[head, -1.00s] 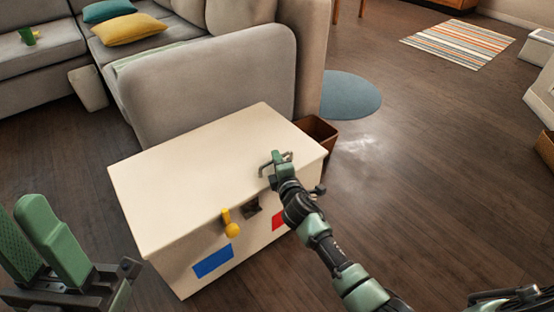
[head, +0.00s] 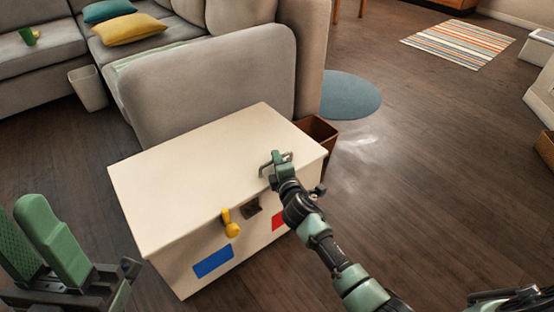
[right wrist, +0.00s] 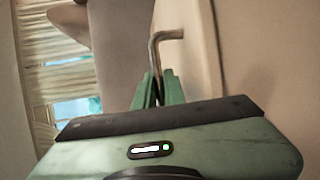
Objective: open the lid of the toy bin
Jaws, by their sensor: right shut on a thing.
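The toy bin is a cream box with a flat lid (head: 205,170), shut, in the middle of the head view. Its front (head: 185,272) has a blue patch, a red patch, a yellow latch piece (head: 230,222) and a dark catch. A grey metal handle (head: 288,156) stands on the lid near its right end. My right gripper (head: 276,160) is shut on this handle; the right wrist view shows the bent bar (right wrist: 154,48) rising from between the green fingertips (right wrist: 157,85). My left gripper (head: 24,205) is open and empty at the lower left, apart from the bin.
A grey sofa (head: 210,85) stands close behind the bin. A brown basket (head: 318,135) is just behind its right corner. A pale wastebasket (head: 88,90) stands left by the sofa. Floor to the right is clear, with a round blue rug (head: 350,96).

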